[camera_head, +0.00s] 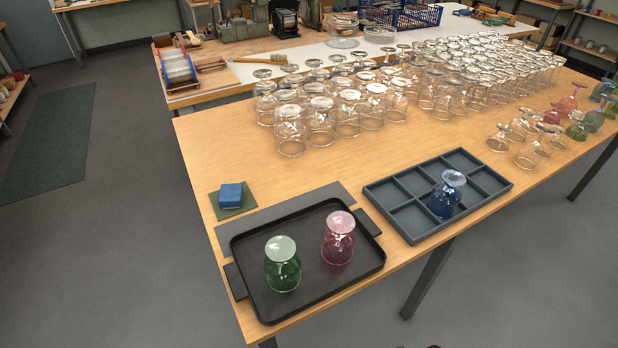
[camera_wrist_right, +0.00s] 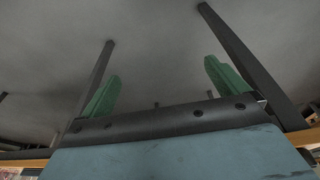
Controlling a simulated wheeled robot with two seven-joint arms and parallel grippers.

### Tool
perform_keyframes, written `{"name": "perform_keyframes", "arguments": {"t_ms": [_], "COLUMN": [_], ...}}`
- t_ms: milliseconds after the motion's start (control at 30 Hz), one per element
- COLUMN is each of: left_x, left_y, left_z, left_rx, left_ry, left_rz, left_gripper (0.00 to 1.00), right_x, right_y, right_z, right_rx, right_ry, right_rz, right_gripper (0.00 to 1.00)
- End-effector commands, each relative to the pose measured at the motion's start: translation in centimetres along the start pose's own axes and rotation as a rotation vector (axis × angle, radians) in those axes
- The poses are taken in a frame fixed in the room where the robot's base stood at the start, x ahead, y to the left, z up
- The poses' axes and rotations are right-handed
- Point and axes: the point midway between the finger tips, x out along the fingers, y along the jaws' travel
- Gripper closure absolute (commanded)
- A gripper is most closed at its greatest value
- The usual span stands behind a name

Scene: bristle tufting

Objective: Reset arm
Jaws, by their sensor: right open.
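My right gripper (camera_wrist_right: 162,80) shows in the right wrist view, with two green fingers set wide apart and nothing between them. Grey floor and dark table legs lie beyond it. Neither gripper can be made out in the head view. There, a green glass (camera_head: 282,265) and a pink glass (camera_head: 338,239) stand upside down on a black tray (camera_head: 308,290) at the table's near end. A blue glass (camera_head: 446,194) stands upside down in a compartment of a dark grey divided tray (camera_head: 412,219).
Many clear glasses (camera_head: 347,115) stand upside down along the back of the wooden table (camera_head: 222,150). A blue sponge (camera_head: 231,194) lies on a green cloth at the left. Small stemmed glasses (camera_head: 530,150) stand at the right. Open floor (camera_head: 130,240) lies left.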

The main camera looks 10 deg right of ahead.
Motion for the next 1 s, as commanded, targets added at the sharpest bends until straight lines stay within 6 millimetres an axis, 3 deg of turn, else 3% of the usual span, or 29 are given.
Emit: {"name": "perform_keyframes", "arguments": {"t_ms": [33, 200, 500, 700, 800, 1000], "left_x": [0.1, 0.1, 0.3, 0.4, 0.4, 0.4], "left_y": [0.0, 0.0, 0.0, 0.0, 0.0, 0.0], "left_z": [0.0, 0.0, 0.1, 0.1, 0.1, 0.1], "left_rx": [0.000, 0.000, 0.000, 0.000, 0.000, 0.000], "left_ry": [0.000, 0.000, 0.000, 0.000, -0.001, -0.001], "left_rz": [0.000, 0.000, 0.000, 0.000, 0.000, 0.000], "left_gripper": [0.19, 0.19, 0.19, 0.19, 0.19, 0.19], "right_x": [2.3, 8.4, 15.7, 17.4, 17.6, 17.6], "right_y": [-0.1, -0.4, -0.8, -0.8, -0.8, -0.8], "right_z": [1.3, 5.7, 15.8, 21.5, 23.1, 23.1], "right_rx": [-0.002, -0.008, -0.022, -0.030, -0.032, -0.032], "right_ry": [-0.018, -0.051, -0.110, -0.136, -0.142, -0.142], "right_rz": [-0.002, -0.006, -0.012, -0.014, -0.014, -0.014], "right_gripper": [0.01, 0.01, 0.01, 0.01, 0.01, 0.01]}}
